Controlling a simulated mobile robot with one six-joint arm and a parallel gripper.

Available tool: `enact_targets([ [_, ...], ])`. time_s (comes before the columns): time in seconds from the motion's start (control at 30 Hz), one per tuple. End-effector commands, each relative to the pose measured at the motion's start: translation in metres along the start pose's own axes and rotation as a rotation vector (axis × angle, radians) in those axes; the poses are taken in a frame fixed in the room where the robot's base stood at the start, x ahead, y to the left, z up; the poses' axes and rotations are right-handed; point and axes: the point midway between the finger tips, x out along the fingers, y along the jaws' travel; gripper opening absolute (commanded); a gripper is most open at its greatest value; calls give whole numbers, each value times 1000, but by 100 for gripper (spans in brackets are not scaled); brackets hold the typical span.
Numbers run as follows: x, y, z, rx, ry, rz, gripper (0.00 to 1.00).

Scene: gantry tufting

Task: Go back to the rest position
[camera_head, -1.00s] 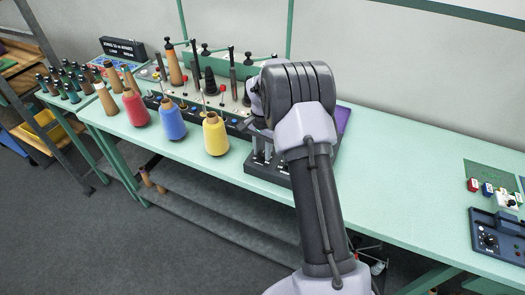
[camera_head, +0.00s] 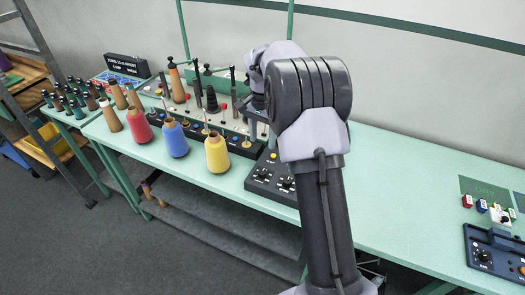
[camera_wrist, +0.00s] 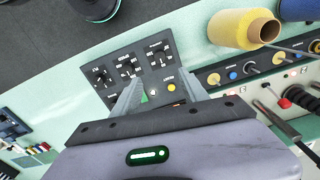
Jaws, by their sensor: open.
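My gripper shows in the wrist view (camera_wrist: 160,97), with its two fingers apart and nothing between them. Beyond the fingers is a black control panel with knobs and a yellow button (camera_wrist: 130,68), on the green bench; it also shows in the head view (camera_head: 270,180). In the head view my arm covers the middle of the bench and hides most of the gripper. The yellow cone (camera_head: 217,154) stands left of my arm, and shows at the top right of the wrist view (camera_wrist: 243,28).
A blue cone (camera_head: 175,140) and a red cone (camera_head: 137,127) stand left of the yellow one. Behind them is a rack with spindles and buttons (camera_head: 210,125). A blue control box (camera_head: 495,250) sits at the far right. The bench between my arm and that box is clear.

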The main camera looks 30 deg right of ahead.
Motion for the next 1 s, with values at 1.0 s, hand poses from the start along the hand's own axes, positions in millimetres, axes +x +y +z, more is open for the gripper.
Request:
enact_targets([
  [1.0, -103, 66, 200, -379, 149, -272, 52],
])
